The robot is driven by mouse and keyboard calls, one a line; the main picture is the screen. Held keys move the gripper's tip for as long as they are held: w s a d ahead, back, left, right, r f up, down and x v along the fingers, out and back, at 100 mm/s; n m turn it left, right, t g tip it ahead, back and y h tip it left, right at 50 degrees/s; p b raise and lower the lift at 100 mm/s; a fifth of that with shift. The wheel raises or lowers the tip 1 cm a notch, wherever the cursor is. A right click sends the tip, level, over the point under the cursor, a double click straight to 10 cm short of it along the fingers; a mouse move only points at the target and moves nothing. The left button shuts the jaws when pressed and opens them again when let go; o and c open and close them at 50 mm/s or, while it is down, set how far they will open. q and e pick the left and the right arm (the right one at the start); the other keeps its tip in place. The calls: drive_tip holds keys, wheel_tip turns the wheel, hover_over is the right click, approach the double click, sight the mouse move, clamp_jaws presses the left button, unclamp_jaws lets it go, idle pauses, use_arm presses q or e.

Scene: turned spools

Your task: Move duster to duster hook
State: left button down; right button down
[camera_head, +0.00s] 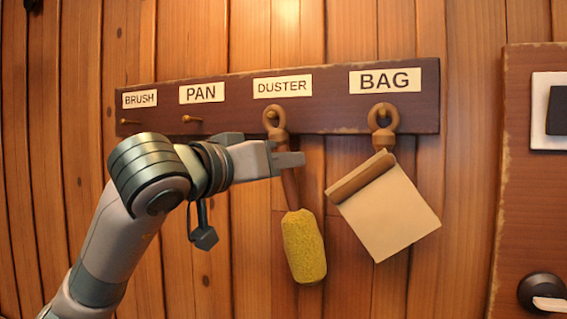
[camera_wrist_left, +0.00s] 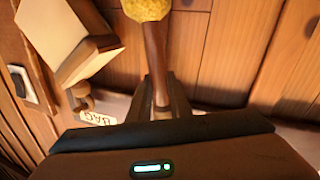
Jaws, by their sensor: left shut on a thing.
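The duster (camera_head: 303,247) has a yellow fuzzy head, a brown handle and a wooden ring at its top. It hangs head down in the head view, slightly tilted. Its ring is at the duster hook (camera_head: 271,114), below the DUSTER label (camera_head: 282,86), and the peg shows within the ring. I cannot tell how far the ring is over the peg. My left gripper (camera_head: 290,160) is shut on the handle just below the ring. In the left wrist view the duster handle (camera_wrist_left: 155,55) stands between the fingers. My right gripper is not in view.
A dark rack board (camera_head: 225,115) on the plank wall carries the labels. A beige bag (camera_head: 390,210) hangs at the BAG place, close right of the duster. The BRUSH and PAN pegs (camera_head: 190,119) are empty. A board with a switch (camera_head: 555,110) is at far right.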

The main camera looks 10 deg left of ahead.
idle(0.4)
use_arm(q)
drive_tip(key=c, duration=1.5)
unclamp_jaws()
drive_tip(key=shift+c, duration=0.2)
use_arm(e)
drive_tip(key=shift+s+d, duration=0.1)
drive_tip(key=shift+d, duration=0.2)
use_arm(q)
drive_tip(key=shift+a+f, duration=0.1)
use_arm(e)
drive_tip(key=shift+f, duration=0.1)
